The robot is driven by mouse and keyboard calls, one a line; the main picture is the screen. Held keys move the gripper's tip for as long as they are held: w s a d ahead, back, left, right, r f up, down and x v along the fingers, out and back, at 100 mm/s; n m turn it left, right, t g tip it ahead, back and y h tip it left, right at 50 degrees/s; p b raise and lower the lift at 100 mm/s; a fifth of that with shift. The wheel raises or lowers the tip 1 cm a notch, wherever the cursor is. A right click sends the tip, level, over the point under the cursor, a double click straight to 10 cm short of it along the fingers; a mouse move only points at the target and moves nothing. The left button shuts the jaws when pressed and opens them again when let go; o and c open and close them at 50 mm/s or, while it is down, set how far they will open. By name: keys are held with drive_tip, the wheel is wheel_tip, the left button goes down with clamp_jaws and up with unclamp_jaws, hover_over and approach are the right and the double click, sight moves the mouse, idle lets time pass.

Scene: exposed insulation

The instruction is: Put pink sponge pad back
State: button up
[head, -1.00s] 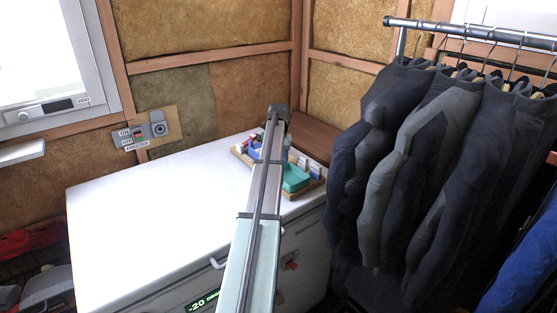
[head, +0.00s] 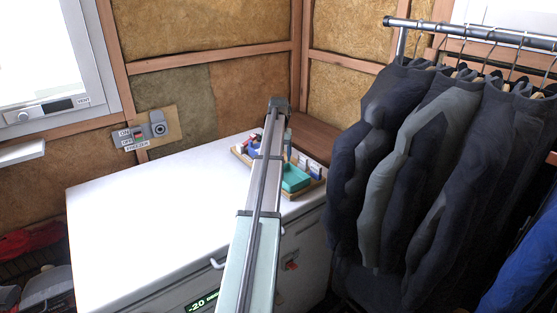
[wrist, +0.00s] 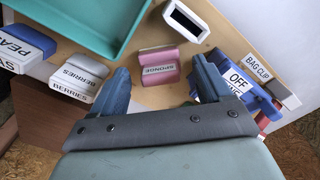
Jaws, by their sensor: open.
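The pink sponge pad (wrist: 158,66), with a pale label reading SPONGE, lies on the wooden board (wrist: 140,95) in the wrist view. My gripper (wrist: 162,76) is open, with its two blue-grey fingers apart on either side of the pad. I cannot tell whether either finger touches it. In the head view my arm hides the gripper and the pad; the board (head: 290,196) shows there on the white freezer top (head: 150,200).
Dark clothes (head: 430,160) hang at right. The freezer top's left is clear.

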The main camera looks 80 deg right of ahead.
wheel_tip(320, 180, up, 10)
drive_tip(key=shift+f, duration=0.15)
drive_tip(key=shift+o, duration=0.2)
drive_tip(key=shift+o, duration=0.7)
drive_tip(key=shift+w, duration=0.1)
drive_tip(key=shift+o, duration=1.2)
drive_tip(key=w+d+r+n, duration=0.1)
drive_tip(key=w+r, duration=0.3)
drive_tip(key=w, duration=0.2)
drive_tip(key=shift+w, duration=0.4)
drive_tip(key=w+d+r+n, duration=0.5)
drive_tip(key=w+r+n, duration=0.1)
drive_tip(key=r+n, duration=0.1)
drive_tip(key=shift+d+r+n, duration=0.3)
drive_tip(key=shift+r+n, duration=0.1)
drive_tip(key=shift+n, duration=0.1)
wheel_tip(320, 180, down, 10)
